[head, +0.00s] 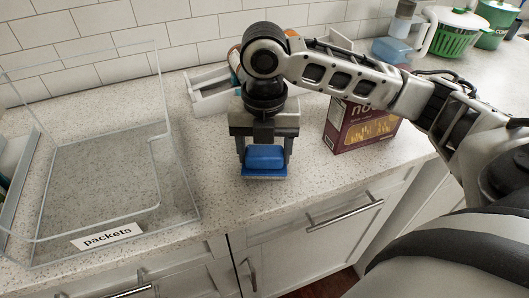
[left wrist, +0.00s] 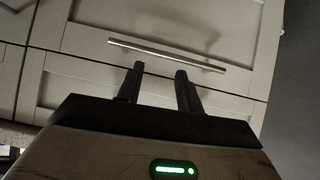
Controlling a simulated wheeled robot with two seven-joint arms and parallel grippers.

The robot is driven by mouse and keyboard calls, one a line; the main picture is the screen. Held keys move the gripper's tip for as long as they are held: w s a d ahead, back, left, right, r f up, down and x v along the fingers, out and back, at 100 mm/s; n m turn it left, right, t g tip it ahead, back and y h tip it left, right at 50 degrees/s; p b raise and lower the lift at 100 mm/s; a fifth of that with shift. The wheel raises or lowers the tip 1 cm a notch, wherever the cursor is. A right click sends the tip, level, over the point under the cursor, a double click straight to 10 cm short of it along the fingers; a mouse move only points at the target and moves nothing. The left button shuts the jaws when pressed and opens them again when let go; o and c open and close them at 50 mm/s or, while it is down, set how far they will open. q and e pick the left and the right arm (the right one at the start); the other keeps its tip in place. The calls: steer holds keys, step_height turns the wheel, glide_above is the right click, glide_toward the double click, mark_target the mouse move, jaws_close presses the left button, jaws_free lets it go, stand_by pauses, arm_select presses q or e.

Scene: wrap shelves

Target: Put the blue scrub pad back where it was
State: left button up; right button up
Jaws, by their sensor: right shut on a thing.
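The blue scrub pad (head: 265,157) is in the head view, near the front of the counter at the middle. My right gripper (head: 265,160) points down and is shut on the pad, with one finger on each side. I cannot tell whether the pad touches the counter or is just above it. My left gripper (left wrist: 158,82) shows only in the left wrist view. Its two fingers stand apart with nothing between them, in front of a drawer front with a bar handle (left wrist: 180,54).
A clear bin labelled "packets" (head: 107,237) stands on the left of the counter. A dark red box (head: 362,128) stands right of my right gripper. A white holder (head: 210,92) is behind it. A green basket (head: 455,38) and a blue container (head: 391,50) are at the back right.

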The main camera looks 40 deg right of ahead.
mark_target(264, 149)
steer(key=shift+f, duration=0.5)
steer(key=shift+f, duration=0.1)
steer(key=o, duration=0.8)
steer(key=shift+c, duration=0.2)
arm_select(q)
steer(key=shift+w+r, duration=0.1)
steer(key=shift+w, duration=0.1)
arm_select(e)
steer(key=shift+o, duration=0.6)
arm_select(q)
steer(key=shift+s+a+r+p, duration=0.2)
steer(key=shift+s+r+p, duration=0.1)
steer(key=shift+p, duration=0.75)
arm_select(e)
step_height(264, 149, up, 12)
